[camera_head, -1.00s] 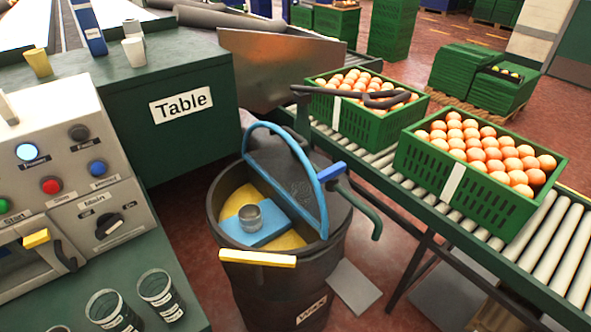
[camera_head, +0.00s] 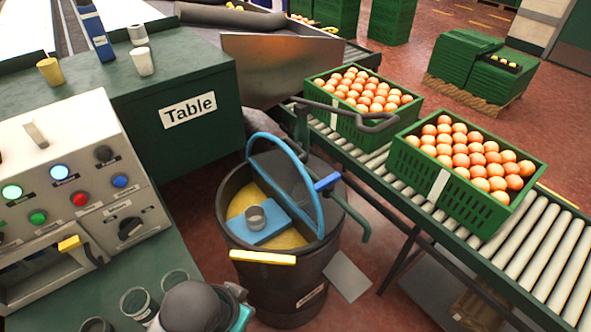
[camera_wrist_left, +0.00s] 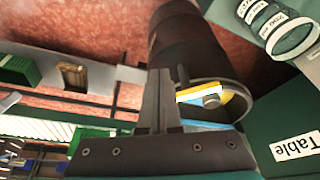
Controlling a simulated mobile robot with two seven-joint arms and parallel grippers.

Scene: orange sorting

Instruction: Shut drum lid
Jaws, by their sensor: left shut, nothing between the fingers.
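The dark drum (camera_head: 283,285) stands on the floor between the green table and the roller conveyor. Its dark lid (camera_head: 285,182), edged with a blue rim, is raised and leaves the front opening uncovered. Yellow contents (camera_head: 290,237) show inside, with a blue block (camera_head: 262,228) and a metal cup (camera_head: 256,217) on it. In the left wrist view the drum (camera_wrist_left: 190,45) lies beyond my left gripper (camera_wrist_left: 160,75), whose fingers are together and empty. I cannot tell its exact distance from the drum. My right gripper is not in view.
A yellow-white bar (camera_head: 262,257) sits at the drum's front rim. A pipe with a blue handle (camera_head: 327,182) is at its right. Glasses (camera_head: 138,303) stand on the counter beside the control panel (camera_head: 75,190).

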